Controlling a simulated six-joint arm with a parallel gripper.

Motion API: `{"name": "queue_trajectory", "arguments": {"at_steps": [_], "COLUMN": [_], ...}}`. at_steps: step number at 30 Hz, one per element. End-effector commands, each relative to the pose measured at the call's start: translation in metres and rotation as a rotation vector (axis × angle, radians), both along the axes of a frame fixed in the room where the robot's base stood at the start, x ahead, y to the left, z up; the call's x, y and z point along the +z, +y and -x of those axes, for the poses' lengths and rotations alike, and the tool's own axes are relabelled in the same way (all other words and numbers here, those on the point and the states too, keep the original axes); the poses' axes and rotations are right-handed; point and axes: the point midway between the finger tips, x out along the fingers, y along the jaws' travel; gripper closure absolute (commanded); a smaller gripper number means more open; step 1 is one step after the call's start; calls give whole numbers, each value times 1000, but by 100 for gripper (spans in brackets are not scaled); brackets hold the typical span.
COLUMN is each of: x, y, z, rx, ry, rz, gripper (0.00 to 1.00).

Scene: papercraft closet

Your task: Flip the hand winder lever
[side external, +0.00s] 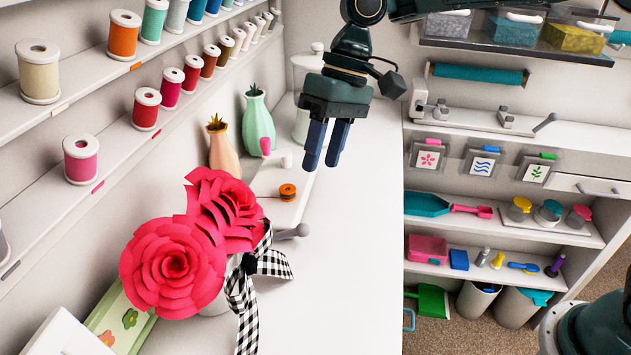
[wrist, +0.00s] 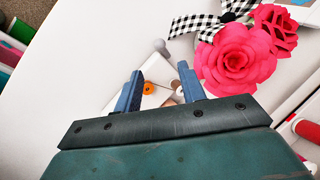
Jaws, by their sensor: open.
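The hand winder (side external: 283,207) is a low white base on the white worktop, behind the red paper flowers. It carries an orange bobbin (side external: 287,191), a grey-knobbed handle (side external: 295,231) at its near end and a pink-tipped part (side external: 266,147) on a white mount at its far end. I cannot tell for certain which is the lever. My gripper (side external: 323,160) points down above the worktop, right of the winder, with its blue fingers apart and empty. In the wrist view, the orange bobbin (wrist: 149,88) shows between the fingers (wrist: 160,72), and the grey knob (wrist: 160,46) lies beyond them.
Red paper flowers (side external: 172,268) with a checkered ribbon (side external: 268,265) stand close to the winder's near end. Peach (side external: 223,150) and mint (side external: 258,122) vases stand behind it. Thread shelves (side external: 110,140) line the left wall. The worktop (side external: 345,260) is clear to the right.

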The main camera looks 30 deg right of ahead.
Motion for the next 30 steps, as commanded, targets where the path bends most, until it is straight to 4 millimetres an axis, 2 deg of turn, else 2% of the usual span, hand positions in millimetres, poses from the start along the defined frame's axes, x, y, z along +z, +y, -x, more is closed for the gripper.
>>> {"name": "queue_trajectory", "arguments": {"at_steps": [5,11,30], "x": [-4,-19,-105], "y": [2,8,40], "z": [1,3,13], "rx": [1,1,1], "ry": [1,2,0], "rz": [-1,-1,2], "gripper": [60,60,60]}}
